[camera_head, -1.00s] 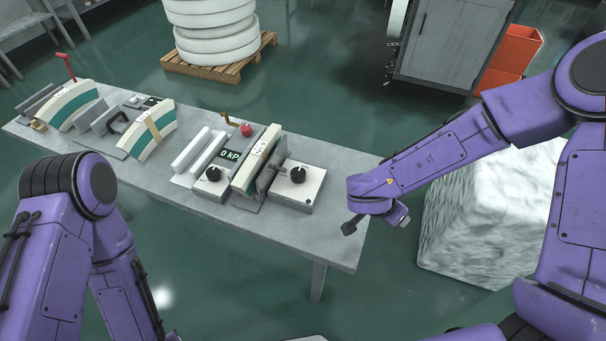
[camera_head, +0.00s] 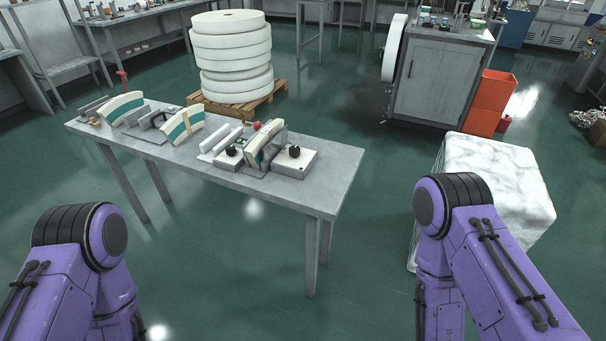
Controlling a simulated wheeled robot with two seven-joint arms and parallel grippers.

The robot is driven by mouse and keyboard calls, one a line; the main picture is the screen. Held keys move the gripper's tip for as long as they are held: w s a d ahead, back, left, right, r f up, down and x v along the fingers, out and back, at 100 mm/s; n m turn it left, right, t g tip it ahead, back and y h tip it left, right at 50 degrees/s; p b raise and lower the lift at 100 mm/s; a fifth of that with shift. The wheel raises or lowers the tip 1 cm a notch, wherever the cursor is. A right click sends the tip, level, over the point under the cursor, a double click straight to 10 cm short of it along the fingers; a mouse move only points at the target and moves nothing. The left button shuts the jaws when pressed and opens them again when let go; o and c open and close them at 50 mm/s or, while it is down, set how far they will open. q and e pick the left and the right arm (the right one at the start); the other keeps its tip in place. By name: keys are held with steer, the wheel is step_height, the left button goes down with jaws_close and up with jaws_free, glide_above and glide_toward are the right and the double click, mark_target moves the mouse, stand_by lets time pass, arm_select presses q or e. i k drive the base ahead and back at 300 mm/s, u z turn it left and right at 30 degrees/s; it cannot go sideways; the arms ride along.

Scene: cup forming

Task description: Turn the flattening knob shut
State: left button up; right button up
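I cannot tell from the picture which one is the flattening knob, nor how far either is turned. A curved white and teal piece (camera_head: 262,147) stands between the two boxes. Both my arms hang low at the sides of the picture, well in front of the bench. Both grippers are out of view, and neither knob is touched.
The grey table (camera_head: 335,185) has open floor before it. A white marble-like block (camera_head: 495,180) stands at right. Behind are stacked white rolls (camera_head: 232,55) on a pallet (camera_head: 240,104), a grey cabinet (camera_head: 435,85) and orange bins (camera_head: 490,105).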

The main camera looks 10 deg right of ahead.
mark_target(294, 152)
steer(key=z, duration=0.9)
steer(key=i, duration=0.65)
steer(key=u, duration=0.35)
